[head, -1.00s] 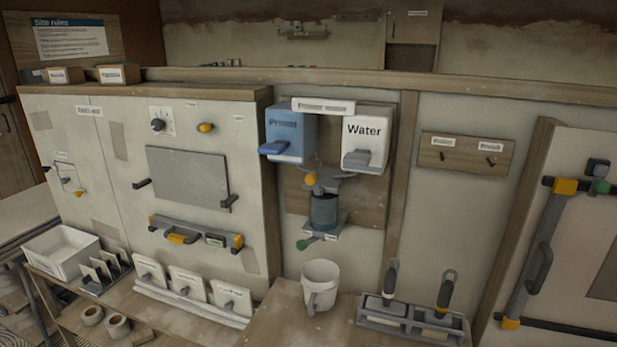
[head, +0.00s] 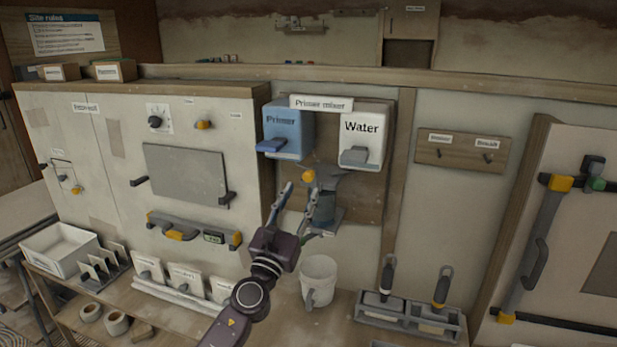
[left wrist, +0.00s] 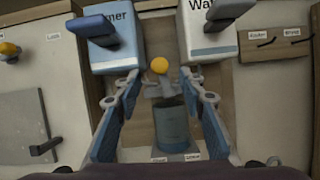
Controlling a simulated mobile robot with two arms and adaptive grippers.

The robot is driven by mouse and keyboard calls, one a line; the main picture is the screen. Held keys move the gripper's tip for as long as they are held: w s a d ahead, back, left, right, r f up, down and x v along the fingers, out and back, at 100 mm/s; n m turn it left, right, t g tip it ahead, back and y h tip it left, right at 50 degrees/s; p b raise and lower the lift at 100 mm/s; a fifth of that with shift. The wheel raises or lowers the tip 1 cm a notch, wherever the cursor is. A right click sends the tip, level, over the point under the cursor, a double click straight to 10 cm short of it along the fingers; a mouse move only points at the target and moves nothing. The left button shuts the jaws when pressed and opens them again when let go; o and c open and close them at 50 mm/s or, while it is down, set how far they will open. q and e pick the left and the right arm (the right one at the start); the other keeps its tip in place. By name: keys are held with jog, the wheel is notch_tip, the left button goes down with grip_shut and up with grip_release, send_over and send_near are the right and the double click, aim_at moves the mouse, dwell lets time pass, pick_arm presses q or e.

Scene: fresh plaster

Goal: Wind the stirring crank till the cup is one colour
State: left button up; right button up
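The mixer's cup (head: 325,208) sits on a small shelf under the blue Primer box (head: 287,130) and the white Water box (head: 362,138). It looks grey-blue and see-through in the left wrist view (left wrist: 172,122); I cannot tell whether its contents are one colour. The stirring crank's yellow knob (head: 308,175) is above the cup, and it also shows in the left wrist view (left wrist: 159,65). My left gripper (head: 299,190) is open and empty, below and in front of the knob, with its fingers partly hiding the cup. My right gripper is not in view.
A white bucket (head: 318,278) stands on the bench below the mixer. A grey rack with brush-like tools (head: 410,315) is to its right. A panel with a long yellow-and-grey level (head: 193,232) is on the left. A white tray (head: 62,250) stands at far left.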

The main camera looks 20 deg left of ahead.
aim_at(307, 181)
pick_arm(q)
jog(key=x, duration=0.7)
jog(key=shift+b, duration=0.3)
grip_shut()
